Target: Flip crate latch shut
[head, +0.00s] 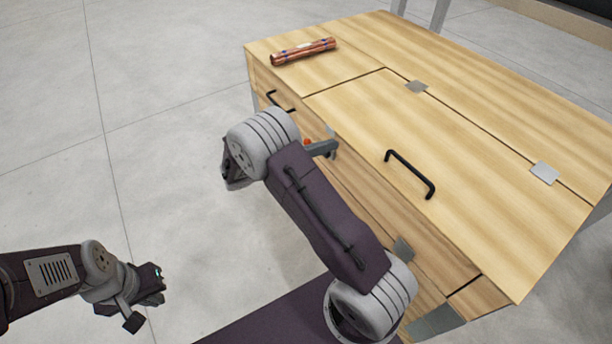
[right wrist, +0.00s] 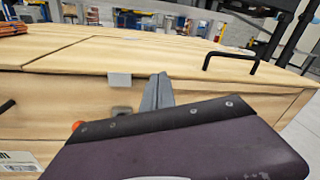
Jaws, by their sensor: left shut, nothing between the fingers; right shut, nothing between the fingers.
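The wooden crate (head: 470,190) has a hinged lid with a black handle (head: 410,175). The latch (head: 308,142), with its orange tip, is on the crate's front near the lid edge, partly hidden by my right arm. In the right wrist view the orange tip (right wrist: 80,125) shows left of a grey catch plate (right wrist: 120,80). An upright grey piece (right wrist: 157,92) stands beside it; I cannot tell its part. My right gripper (head: 231,172) is shut and empty, left of the latch, mostly hidden by its wrist. My left gripper (head: 158,284) is shut and empty over the floor, far from the crate.
A bundle of copper tubes (head: 303,51) lies on the crate's far left top. Two grey hinge plates (head: 416,86) (head: 544,173) sit along the lid seam. Another black handle (head: 280,102) is on the crate's side. The floor at left is clear.

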